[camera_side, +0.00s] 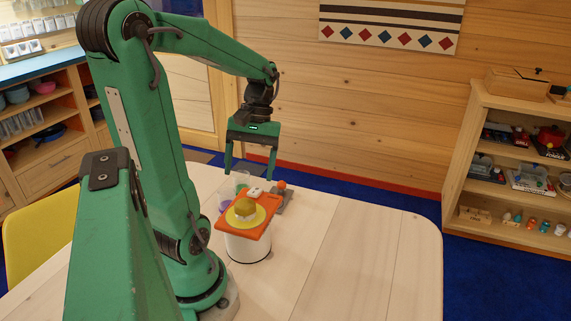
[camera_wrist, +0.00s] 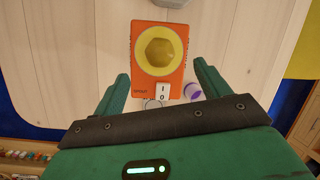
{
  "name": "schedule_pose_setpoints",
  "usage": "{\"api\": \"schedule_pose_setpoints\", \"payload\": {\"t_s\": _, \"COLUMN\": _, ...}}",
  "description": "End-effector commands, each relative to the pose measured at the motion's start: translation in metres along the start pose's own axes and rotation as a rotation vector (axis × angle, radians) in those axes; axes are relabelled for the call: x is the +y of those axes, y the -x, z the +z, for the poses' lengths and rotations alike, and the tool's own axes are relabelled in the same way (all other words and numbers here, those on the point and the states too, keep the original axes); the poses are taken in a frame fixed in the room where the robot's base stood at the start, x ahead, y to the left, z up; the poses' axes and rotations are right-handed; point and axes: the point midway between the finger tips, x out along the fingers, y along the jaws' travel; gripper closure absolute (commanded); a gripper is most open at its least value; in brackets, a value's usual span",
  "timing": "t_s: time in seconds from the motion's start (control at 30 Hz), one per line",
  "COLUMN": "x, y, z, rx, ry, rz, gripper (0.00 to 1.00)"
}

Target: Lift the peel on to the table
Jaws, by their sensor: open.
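A dull yellow rounded piece, which looks like the peel (camera_side: 244,207), sits on a bright yellow dish (camera_side: 258,219). The peel (camera_wrist: 160,51) shows as a rounded shape from above in the wrist view. The dish rests on an orange slab-shaped device (camera_side: 262,205) with a white switch (camera_wrist: 162,90), on top of a white cylindrical base (camera_side: 247,248). My gripper (camera_side: 250,174) is open and empty, pointing down above and behind the device. In the wrist view its fingers (camera_wrist: 161,69) spread to either side of the device, and the peel lies farther up the picture.
A clear cup (camera_side: 241,180) and a purple cup (camera_side: 224,204) stand behind the device. A grey object with an orange ball (camera_side: 282,187) is at its right. The pale table (camera_side: 350,250) is clear on the right. A shelf (camera_side: 510,160) stands beyond it.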

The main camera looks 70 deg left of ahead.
Motion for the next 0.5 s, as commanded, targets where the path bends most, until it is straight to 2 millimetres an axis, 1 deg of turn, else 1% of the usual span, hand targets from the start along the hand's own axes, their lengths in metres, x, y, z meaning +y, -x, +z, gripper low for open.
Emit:
{"api": "schedule_pose_setpoints", "payload": {"t_s": 0.3, "x": 0.000, "y": -0.023, "z": 0.001, "rx": 0.000, "ry": -0.003, "rz": -0.001, "gripper": 0.25}}
{"api": "schedule_pose_setpoints", "payload": {"t_s": 0.5, "x": 0.000, "y": -0.025, "z": 0.000, "rx": 0.001, "ry": -0.003, "rz": 0.000, "gripper": 0.25}}
